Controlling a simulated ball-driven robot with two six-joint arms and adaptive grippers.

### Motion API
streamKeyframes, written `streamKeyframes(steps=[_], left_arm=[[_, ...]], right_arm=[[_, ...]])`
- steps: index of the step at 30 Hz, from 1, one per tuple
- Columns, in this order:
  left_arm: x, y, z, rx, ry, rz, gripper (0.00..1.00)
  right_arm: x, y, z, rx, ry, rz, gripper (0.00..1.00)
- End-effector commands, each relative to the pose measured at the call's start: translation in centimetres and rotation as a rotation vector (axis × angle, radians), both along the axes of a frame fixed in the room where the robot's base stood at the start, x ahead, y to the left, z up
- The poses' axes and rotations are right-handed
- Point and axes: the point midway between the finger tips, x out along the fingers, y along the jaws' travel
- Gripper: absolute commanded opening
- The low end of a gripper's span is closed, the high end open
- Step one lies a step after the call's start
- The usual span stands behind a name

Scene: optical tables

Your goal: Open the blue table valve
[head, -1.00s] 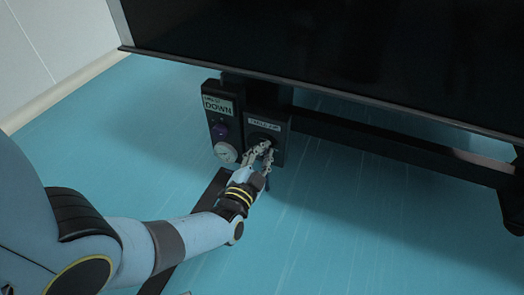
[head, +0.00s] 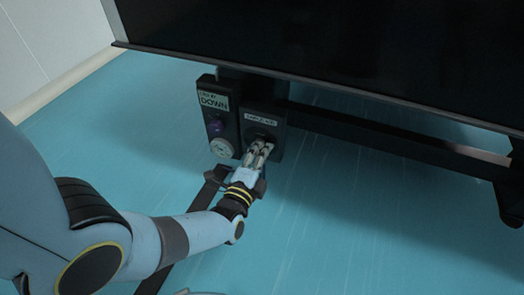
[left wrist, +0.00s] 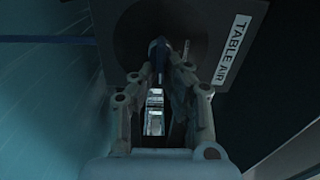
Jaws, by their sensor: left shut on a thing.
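A dark panel (head: 279,138) with a white TABLE AIR label (head: 262,119) hangs under the table. The label also shows in the left wrist view (left wrist: 232,50). My left gripper (head: 262,145) reaches up to the panel's round dark recess. In the left wrist view, my left gripper (left wrist: 163,64) is shut on the narrow bluish valve handle (left wrist: 158,54) in front of the recess. The fingers hide much of the handle, and its exact angle is hard to tell. My right gripper is not in view.
Left of the panel is a dark box with a pale label (head: 213,100), a purple knob (head: 215,126) and a round white gauge (head: 221,148). A dark table frame bar (head: 390,133) runs to the right. Blue floor (head: 360,230) is open in front.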

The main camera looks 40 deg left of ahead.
Motion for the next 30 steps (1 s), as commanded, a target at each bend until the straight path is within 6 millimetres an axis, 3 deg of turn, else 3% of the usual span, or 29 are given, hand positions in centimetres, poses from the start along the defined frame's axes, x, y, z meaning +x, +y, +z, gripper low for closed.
streamKeyframes(steps=[19,20,24,30], left_arm=[[-0.18,-0.1,-0.32,0.044,0.017,-0.001,0.0],[-0.18,-0.1,-0.32,0.044,0.017,-0.001,0.12],[-0.12,-0.08,-0.26,0.044,0.016,-0.001,0.31],[-0.06,-0.03,-0.17,0.044,0.013,-0.001,0.31]], right_arm=[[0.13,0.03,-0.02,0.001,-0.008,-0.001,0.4],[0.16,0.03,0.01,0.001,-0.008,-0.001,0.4],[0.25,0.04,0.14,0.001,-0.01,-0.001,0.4],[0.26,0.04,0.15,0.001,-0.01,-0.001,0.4]])
